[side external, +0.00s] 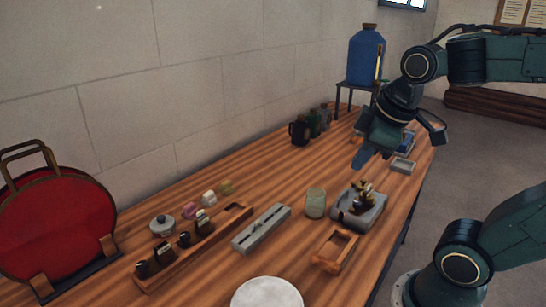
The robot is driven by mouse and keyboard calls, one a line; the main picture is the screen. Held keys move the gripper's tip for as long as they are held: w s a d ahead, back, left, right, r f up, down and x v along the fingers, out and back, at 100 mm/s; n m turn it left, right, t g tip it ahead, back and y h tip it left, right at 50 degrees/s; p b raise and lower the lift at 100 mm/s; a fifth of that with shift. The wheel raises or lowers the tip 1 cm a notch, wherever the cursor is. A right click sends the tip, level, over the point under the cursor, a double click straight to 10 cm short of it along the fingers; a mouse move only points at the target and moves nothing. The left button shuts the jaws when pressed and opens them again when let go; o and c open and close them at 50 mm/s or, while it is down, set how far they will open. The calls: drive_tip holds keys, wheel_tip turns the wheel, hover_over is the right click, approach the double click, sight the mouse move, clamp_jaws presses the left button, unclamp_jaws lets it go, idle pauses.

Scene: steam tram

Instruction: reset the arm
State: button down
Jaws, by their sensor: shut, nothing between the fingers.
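My gripper (363,158) is at the end of my dark green arm, at the right of the side external view. It points down and to the left, above the far right part of the wooden table. Its fingers are shut and hold nothing. Below it, apart from it, a grey block with a brass fitting (359,205) sits on the table. My arm bends high at the upper right, and it hides part of the table's far end.
The wooden table (262,183) runs along a tiled wall. It bears a wooden rack (193,247), a grey slotted bar (262,229), a greenish cup (316,203), a wooden frame (335,251), a white disc (267,294) and a red round case (55,232). A blue jug (366,56) stands high behind.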

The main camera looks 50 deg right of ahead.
drive_tip(key=shift+s+a+f+m+t+y, duration=0.15)
drive_tip(key=shift+s+a+m+t+y, duration=0.15)
drive_tip(key=shift+s+a+m, duration=0.75)
drive_tip(key=shift+s+a+f+m+t+y, duration=0.2)
drive_tip(key=shift+s+a+m+y, duration=0.1)
drive_tip(key=shift+s+a+m, duration=0.65)
